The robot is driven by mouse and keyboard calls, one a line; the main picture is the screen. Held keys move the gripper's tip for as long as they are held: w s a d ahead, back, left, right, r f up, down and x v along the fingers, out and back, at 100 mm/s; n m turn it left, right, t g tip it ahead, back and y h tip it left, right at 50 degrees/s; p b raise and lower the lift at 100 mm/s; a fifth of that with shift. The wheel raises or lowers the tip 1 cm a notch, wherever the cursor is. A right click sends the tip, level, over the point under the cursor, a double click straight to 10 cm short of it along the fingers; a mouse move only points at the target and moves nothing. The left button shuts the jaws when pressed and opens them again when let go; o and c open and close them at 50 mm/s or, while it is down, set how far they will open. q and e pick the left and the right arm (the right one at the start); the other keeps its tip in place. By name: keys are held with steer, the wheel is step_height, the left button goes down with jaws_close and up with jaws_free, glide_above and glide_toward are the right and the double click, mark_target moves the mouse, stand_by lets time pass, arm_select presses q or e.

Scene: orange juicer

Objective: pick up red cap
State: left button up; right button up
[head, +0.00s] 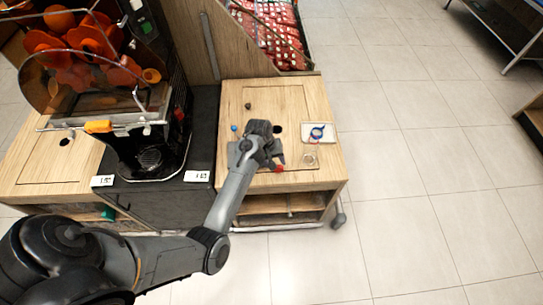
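A small red cap (279,168) is on the right wooden counter (308,110), close to its front edge. My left gripper (273,163) is over this counter, with its fingers pointing down at the cap, close beside or touching it. The arm comes in from the lower left. I cannot tell whether the fingers are open or shut on the cap. My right gripper is not in view.
A small blue item (234,128), a dark round item (248,106), a white tray (323,133) with a blue ring and a clear cup (310,158) are on the counter. The orange juicer (150,130) stands left. Tiled floor (420,190) on the right is clear.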

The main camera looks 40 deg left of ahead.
mark_target(278, 169)
arm_select(q)
steer(key=shift+b+x, duration=0.6)
steer(key=shift+x, duration=2.25)
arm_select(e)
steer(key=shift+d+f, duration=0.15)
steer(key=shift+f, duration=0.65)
arm_select(q)
steer(key=c, duration=0.8)
steer(key=shift+s+d+r+p, duration=0.1)
steer(key=shift+s+d+p, duration=0.2)
steer(key=shift+p, duration=0.1)
steer(key=shift+s+d+p, duration=0.3)
steer(key=shift+d+p, duration=0.1)
steer(key=shift+s+d, duration=0.4)
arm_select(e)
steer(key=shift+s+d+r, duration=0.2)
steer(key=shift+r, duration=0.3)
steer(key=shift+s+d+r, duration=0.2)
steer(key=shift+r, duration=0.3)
arm_select(q)
steer(key=o, duration=1.1)
steer(key=shift+a, duration=0.1)
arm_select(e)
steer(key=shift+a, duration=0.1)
